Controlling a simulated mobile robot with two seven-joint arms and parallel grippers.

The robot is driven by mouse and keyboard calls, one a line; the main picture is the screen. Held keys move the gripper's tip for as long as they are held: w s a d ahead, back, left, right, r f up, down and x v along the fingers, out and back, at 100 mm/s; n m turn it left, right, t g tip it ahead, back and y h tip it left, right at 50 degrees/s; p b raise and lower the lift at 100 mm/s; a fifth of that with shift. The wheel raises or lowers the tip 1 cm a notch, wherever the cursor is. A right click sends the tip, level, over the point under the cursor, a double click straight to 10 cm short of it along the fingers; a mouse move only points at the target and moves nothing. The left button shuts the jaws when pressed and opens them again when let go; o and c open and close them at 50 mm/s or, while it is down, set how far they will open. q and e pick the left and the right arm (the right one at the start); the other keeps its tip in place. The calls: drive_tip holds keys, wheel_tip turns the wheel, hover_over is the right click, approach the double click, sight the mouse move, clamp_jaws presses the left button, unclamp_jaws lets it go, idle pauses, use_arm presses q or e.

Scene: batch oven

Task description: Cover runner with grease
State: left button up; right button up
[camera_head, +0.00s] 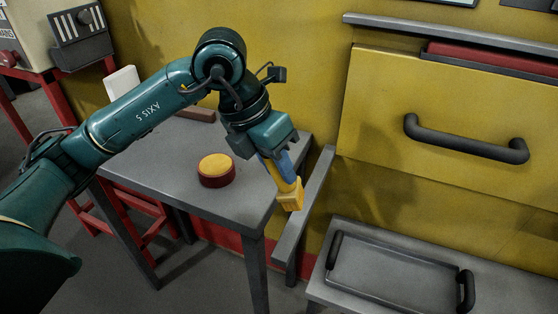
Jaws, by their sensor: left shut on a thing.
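My left gripper (272,150) points down at the front right corner of the grey table. It is shut on a brush-like tool with a blue upper part and a yellow lower end (290,196). The yellow end hangs beside the long grey rail (313,205), which looks like the runner; I cannot tell whether they touch. No grease can be made out on the rail. A round dark red tin with a yellow top (216,168), probably the grease, stands on the table to the left of the gripper. My right gripper is out of view.
The grey table (180,160) has a white item (122,82) and a brown bar (196,114) at its back. A grey tray with black handles (390,275) lies on a low surface at the lower right. The yellow drawer front (450,110) has a black handle (465,142).

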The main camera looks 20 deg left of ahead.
sight(277, 194)
use_arm(q)
drive_tip(key=shift+f+b, duration=0.35)
drive_tip(key=shift+f, duration=0.35)
drive_tip(key=shift+f+b, duration=1.35)
drive_tip(key=shift+f, duration=0.85)
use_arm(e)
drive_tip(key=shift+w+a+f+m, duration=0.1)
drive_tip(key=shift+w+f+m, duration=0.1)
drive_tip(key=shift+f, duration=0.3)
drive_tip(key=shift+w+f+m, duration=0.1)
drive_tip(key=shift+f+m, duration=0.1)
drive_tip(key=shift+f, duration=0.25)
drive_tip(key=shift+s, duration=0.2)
use_arm(q)
drive_tip(key=shift+f+b, duration=0.6)
drive_tip(key=shift+f, duration=0.05)
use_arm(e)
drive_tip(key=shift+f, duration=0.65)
use_arm(q)
drive_tip(key=shift+r, duration=0.1)
